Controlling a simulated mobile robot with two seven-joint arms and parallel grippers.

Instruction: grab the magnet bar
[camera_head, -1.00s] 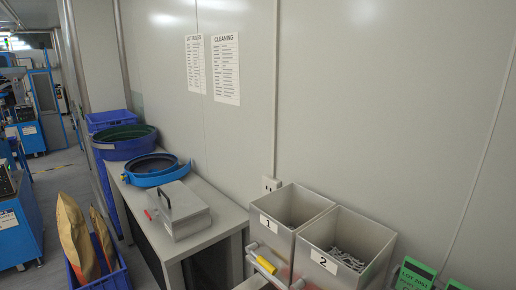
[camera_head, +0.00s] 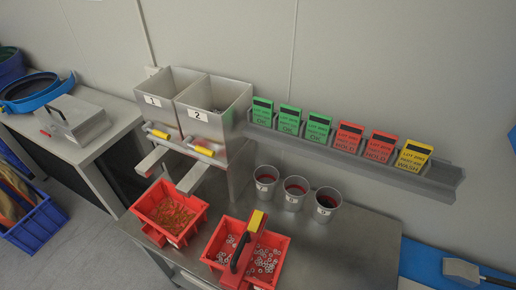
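A bar-shaped tool with a black handle (camera_head: 240,252), a red body and a yellow end lies over the right red bin (camera_head: 211,243). It looks like the magnet bar, but I cannot tell for sure. It slants across the bin's middle, above small metal parts. Neither of my grippers shows in the head view.
The left red bin (camera_head: 190,236) holds orange parts. Hoppers 1 (camera_head: 154,101) and 2 (camera_head: 200,121) stand behind the bins. Several metal cups (camera_head: 295,193) stand on the steel table (camera_head: 350,255). Lot cards line a wall rail (camera_head: 340,148). A metal box (camera_head: 76,121) sits left.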

